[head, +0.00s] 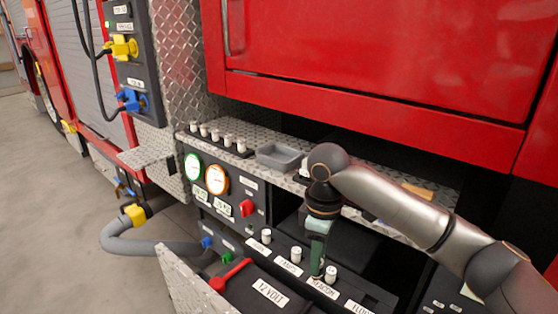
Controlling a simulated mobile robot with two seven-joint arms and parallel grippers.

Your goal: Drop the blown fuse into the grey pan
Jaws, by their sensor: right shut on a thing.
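My right gripper (317,266) points down over the black fuse panel, in front of the shelf. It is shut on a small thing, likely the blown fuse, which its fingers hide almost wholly. A white fuse (331,273) stands just right of the fingertips, above the third label; whether they touch it I cannot tell. Two more white fuses, one above the LAMPS label (288,266) and one further left (266,236), stand upright in the panel. The grey pan (280,156) sits on the diamond-plate shelf, up and left of the gripper, and looks empty. My left gripper is out of view.
Several white-capped pieces (216,136) stand in a black rack left of the pan. Gauges (217,180) and a red knob (246,208) are on the panel below. A red lever (229,275) lies near the 12 VOLT box (271,294). The red cabinet (380,60) overhangs the shelf.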

